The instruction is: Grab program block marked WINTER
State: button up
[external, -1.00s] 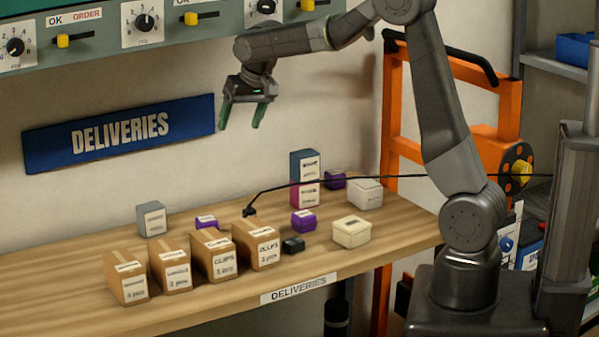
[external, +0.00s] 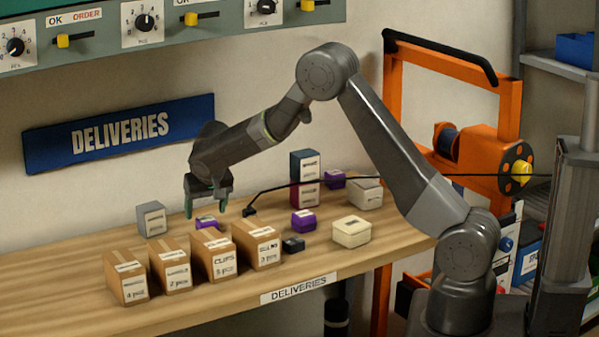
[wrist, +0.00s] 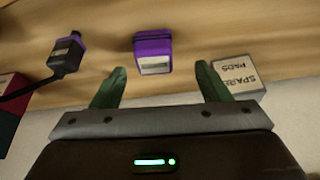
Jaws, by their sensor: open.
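No label reading WINTER is legible. Several small blocks with white labels stand on the wooden table. One purple block (external: 207,223) is behind the cardboard boxes; it also shows in the wrist view (wrist: 153,52), ahead of the fingertips and roughly between their lines. My gripper (external: 205,209) is open and empty, fingers pointing down just above and behind that block. In the wrist view my gripper (wrist: 161,72) shows both green fingers apart. Other purple blocks stand at the middle (external: 303,221) and back (external: 335,179). A dark blue block (external: 305,163) sits on a crimson one (external: 305,193).
Several cardboard boxes (external: 213,255) line the front. A grey SPARE PADS box (wrist: 236,76) is beside the right finger. A black plug (external: 250,211) on a cable lies to the right. Cream boxes (external: 351,232) and a small black box (external: 293,245) are farther right.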

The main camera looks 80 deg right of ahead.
aim_at(207, 219)
jog(key=shift+d+p+x, duration=0.2)
jog(key=shift+p+x, duration=0.35)
jog(key=shift+x, duration=0.9)
jog(key=shift+d+p+x, duration=0.2)
jog(key=shift+p+x, duration=0.3)
jog(key=shift+x, duration=0.95)
jog(key=shift+s+r, duration=0.1)
jog(key=shift+s, duration=0.1)
jog(key=c, duration=1.1)
